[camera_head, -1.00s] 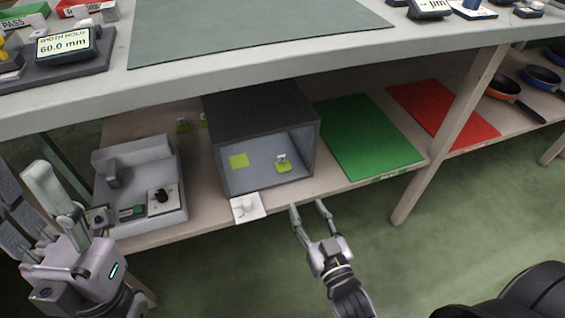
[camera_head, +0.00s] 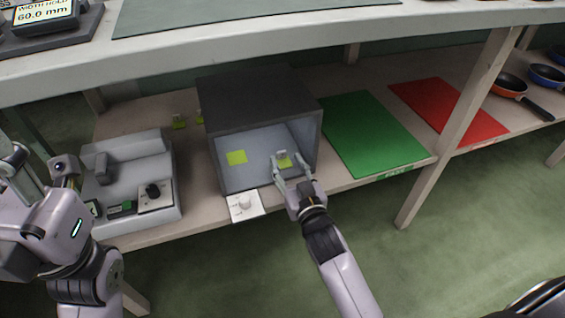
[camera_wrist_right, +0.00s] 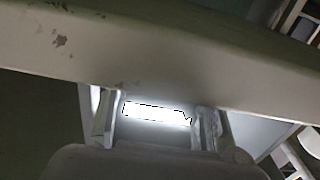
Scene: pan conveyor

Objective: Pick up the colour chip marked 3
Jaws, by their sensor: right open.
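A yellow-green chip (camera_head: 285,163) with a small pale upright grip stands inside the open-fronted grey box (camera_head: 262,92) on the lower shelf. A flat yellow-green square (camera_head: 237,157) shows farther left in the box. No number is legible on the chip. My right gripper (camera_head: 287,159) is open at the box's front, its fingers reaching in close to the chip and partly covering it; I cannot tell whether they touch. In the right wrist view its fingers (camera_wrist_right: 158,125) stand apart, with a glaring white patch between them. My left gripper (camera_head: 22,165) is at the left edge, its jaws unclear.
The worktop (camera_head: 300,40) overhangs.

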